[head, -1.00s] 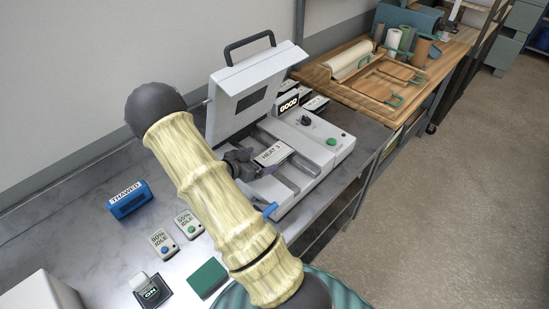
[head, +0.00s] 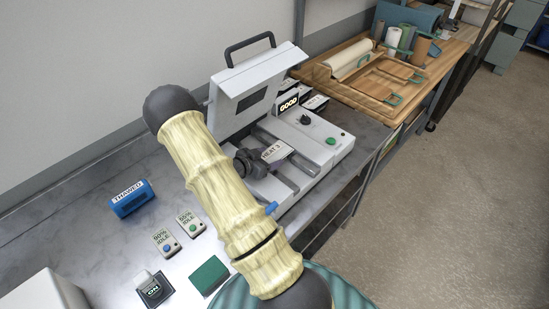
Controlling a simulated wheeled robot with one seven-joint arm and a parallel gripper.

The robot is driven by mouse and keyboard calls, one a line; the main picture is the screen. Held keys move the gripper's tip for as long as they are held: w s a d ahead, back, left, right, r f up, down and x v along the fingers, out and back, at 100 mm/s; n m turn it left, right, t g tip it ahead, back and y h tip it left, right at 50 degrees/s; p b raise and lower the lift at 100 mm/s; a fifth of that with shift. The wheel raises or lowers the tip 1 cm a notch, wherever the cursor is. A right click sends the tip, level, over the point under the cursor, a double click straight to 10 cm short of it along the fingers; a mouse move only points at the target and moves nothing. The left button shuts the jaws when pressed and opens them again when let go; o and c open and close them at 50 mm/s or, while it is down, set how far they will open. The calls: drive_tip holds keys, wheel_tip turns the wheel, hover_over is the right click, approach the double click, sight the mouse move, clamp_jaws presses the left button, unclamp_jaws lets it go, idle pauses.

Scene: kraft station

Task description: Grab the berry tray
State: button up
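No thing in view can be clearly made out as the berry tray. A white plate marked HEAT 3 (head: 276,150) lies in the open grey sealing machine (head: 322,141); my gripper hides its left end. My dark gripper (head: 261,162) is at that left end, low over the machine's bed. Its fingers are too small and partly hidden, so I cannot tell whether they are open or touch anything. My pale, ribbed arm covers the area in front of the machine's left side.
The machine's raised lid (head: 238,105) stands behind my gripper. A GOOD sign (head: 289,104) is at the back. A blue THAWED block (head: 131,198), two IDLE boxes and a green block (head: 209,275) lie left. A wooden board (head: 385,88) with trays is beyond.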

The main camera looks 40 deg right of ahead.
drive_tip(key=c, duration=0.5)
drive_tip(key=shift+r, duration=0.1)
wheel_tip(320, 180, up, 10)
drive_tip(key=shift+f+b, duration=0.1)
drive_tip(key=shift+b, duration=0.8)
